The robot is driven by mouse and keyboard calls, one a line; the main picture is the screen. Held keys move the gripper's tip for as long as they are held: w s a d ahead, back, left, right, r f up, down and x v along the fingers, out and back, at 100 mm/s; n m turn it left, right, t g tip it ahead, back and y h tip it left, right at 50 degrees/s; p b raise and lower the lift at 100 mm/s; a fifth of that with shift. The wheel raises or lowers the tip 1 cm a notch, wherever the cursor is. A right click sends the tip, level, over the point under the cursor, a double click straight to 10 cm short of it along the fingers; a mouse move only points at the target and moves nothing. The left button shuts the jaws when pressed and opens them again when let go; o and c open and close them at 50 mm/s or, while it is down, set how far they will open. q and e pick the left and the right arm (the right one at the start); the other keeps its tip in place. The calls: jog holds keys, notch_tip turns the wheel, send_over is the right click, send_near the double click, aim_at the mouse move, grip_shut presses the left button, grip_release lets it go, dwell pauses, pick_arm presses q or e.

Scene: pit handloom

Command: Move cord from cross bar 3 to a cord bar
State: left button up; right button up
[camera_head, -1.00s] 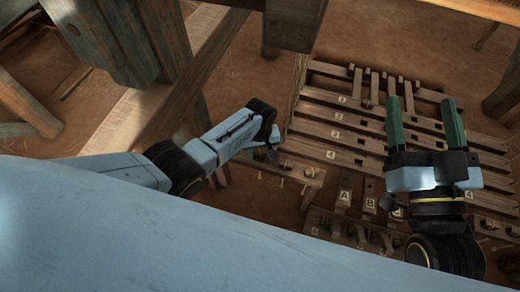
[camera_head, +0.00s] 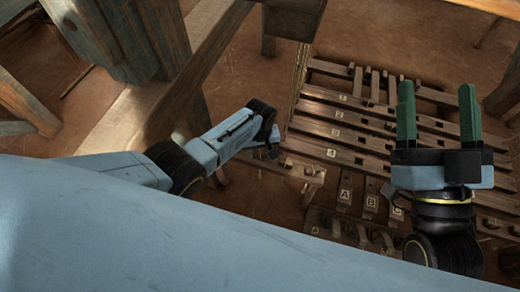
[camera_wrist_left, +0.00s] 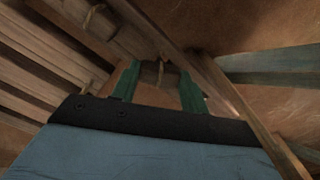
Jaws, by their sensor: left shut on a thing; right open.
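My left gripper (camera_head: 272,148) is low beside the wooden frame in the head view, its fingertips mostly hidden. In the left wrist view its two green fingers (camera_wrist_left: 158,84) stand around a brown piece with a thin cord (camera_wrist_left: 160,72); the exact grip is unclear. Another cord (camera_wrist_left: 93,15) loops around a bar at the top of that view. Cross bar 3 (camera_head: 375,143) is one of several numbered slats in the head view. My right gripper (camera_head: 438,116) is open and empty, with its green fingers up over the slats.
Short bars lettered A (camera_head: 345,195), B (camera_head: 371,202) and C lie in front of the slats. A wooden bar with pegs (camera_head: 300,172) is close to my left gripper. Thick loom posts and beams (camera_head: 205,50) stand at the upper left. Bare earth floor surrounds the frame.

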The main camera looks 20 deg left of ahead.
aim_at(260, 153)
pick_arm(q)
jog(key=o, duration=1)
jog(key=shift+o, duration=0.2)
jog(key=shift+r, duration=0.25)
notch_tip(260, 153, up, 2)
jog(key=shift+r+p, duration=0.2)
jog(key=shift+p, duration=0.95)
notch_tip(260, 153, up, 2)
jog(key=shift+p, duration=0.75)
pick_arm(e)
notch_tip(260, 153, down, 13)
jog(key=d+g+h, duration=0.2)
jog(key=g+h, duration=0.1)
jog(key=g, duration=0.6)
pick_arm(q)
notch_tip(260, 153, up, 2)
jog(key=shift+r+p, duration=0.1)
jog(key=shift+p, duration=0.65)
notch_tip(260, 153, up, 6)
jog(key=p, duration=0.4)
pick_arm(e)
jog(key=s+d+f+m+g+h, duration=0.1)
jog(key=s+d+f+g+h, duration=0.2)
jog(key=s+d+f+g, duration=0.4)
jog(key=shift+s+f+g+h, duration=0.3)
jog(key=shift+s+f+g, duration=1.45)
jog(key=shift+f, duration=1.95)
